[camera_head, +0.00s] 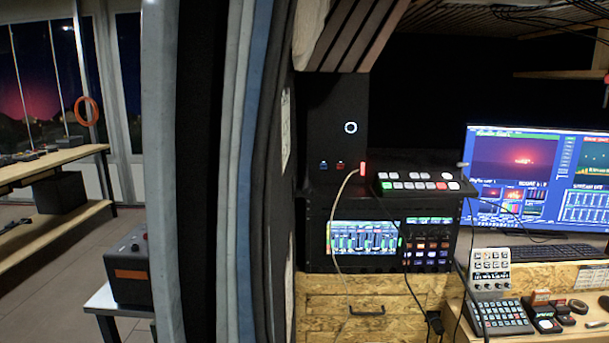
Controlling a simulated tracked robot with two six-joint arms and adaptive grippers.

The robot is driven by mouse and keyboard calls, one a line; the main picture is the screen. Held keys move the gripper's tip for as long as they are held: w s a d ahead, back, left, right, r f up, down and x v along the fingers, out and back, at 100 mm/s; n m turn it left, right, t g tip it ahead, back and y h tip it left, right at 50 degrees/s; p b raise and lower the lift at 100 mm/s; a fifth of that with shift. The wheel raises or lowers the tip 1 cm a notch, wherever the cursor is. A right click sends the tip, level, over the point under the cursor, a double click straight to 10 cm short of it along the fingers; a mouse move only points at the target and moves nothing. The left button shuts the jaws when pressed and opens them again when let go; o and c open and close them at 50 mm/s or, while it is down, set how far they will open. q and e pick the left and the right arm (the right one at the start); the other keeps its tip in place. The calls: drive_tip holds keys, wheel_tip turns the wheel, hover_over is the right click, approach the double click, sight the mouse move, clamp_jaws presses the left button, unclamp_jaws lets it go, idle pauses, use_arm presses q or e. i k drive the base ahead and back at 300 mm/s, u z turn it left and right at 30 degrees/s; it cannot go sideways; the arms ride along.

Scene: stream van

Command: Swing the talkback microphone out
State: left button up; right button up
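I cannot clearly make out the talkback microphone in the head view. A small dark part with a red spot (606,79) is cut off at the right edge, above the monitor (545,180); I cannot tell whether it belongs to the microphone. Neither of my grippers shows in this view.
Grey and blue curtain-like folds (245,150) stand close on the left. A switcher panel (420,184) sits on a rack (314,240) with hanging cables. The right desk holds a keypad (498,317) and small devices. A bench (50,165) stands far left.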

sight(306, 187)
drive_tip(key=z, duration=1.3)
drive_tip(key=i, duration=0.1)
drive_tip(key=u, duration=2.75)
drive_tip(key=k, duration=0.95)
drive_tip(key=z, duration=1.4)
drive_tip(key=i, duration=1)
drive_tip(key=z, duration=0.05)
